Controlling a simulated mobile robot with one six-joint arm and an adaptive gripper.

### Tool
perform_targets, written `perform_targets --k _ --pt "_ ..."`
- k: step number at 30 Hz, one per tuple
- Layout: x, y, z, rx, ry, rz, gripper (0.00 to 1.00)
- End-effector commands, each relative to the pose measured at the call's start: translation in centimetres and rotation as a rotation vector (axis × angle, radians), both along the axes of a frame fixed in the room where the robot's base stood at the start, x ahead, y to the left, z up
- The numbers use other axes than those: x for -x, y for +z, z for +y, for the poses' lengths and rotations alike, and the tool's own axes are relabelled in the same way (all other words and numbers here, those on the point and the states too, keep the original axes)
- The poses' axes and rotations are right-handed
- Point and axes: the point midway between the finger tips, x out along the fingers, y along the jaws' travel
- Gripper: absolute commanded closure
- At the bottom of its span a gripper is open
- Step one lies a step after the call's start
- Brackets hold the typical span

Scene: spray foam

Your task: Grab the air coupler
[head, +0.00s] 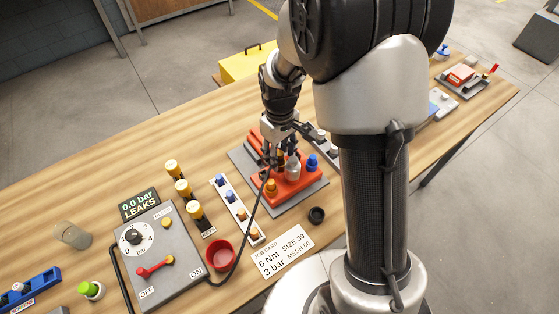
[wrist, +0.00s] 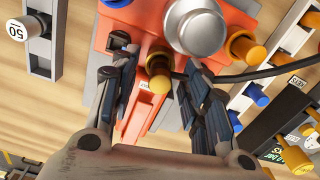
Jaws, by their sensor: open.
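A brass-yellow fitting (wrist: 158,66), which looks like the air coupler, sits at the edge of the orange-red block (wrist: 120,22) in the wrist view. A black hose (wrist: 262,72) runs from beside it to the right. My gripper (wrist: 155,72) is open, with one finger on each side of the fitting; I cannot tell whether they touch it. In the head view my gripper (head: 273,147) is low over the far left part of the red block (head: 295,187), and hides most of the coupler there. The hose (head: 252,222) reaches up to it from the control box.
A silver cup (wrist: 198,27) and another brass fitting (wrist: 243,48) stand close beside my right finger. A blue knob (head: 312,162) is on the block. The grey control box (head: 160,255), yellow-capped bottles (head: 183,189) and a red cup (head: 220,254) stand left.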

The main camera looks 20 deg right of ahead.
Motion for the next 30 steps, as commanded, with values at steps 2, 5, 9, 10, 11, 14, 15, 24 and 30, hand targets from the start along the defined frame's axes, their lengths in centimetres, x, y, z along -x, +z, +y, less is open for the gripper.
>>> perform_targets --k 2,5,9,10,11,14,15,24,30 --pt "-0.01 0.13 0.00 0.000 0.000 -0.001 0.58" --pt "-0.01 0.14 0.00 0.000 0.000 -0.001 0.62" --pt "-0.01 0.14 0.00 0.000 0.000 0.000 0.72" --pt "-0.01 0.14 0.00 0.000 0.000 0.000 0.74" --pt "-0.01 0.14 0.00 0.000 0.000 0.000 0.76" --pt "-0.01 0.14 0.00 0.000 0.000 0.000 0.82" --pt "-0.01 0.14 0.00 0.000 0.000 0.000 0.85" --pt "-0.01 0.13 0.00 0.000 0.000 0.000 1.00" --pt "-0.03 0.15 -0.01 0.000 0.000 -0.001 1.00"
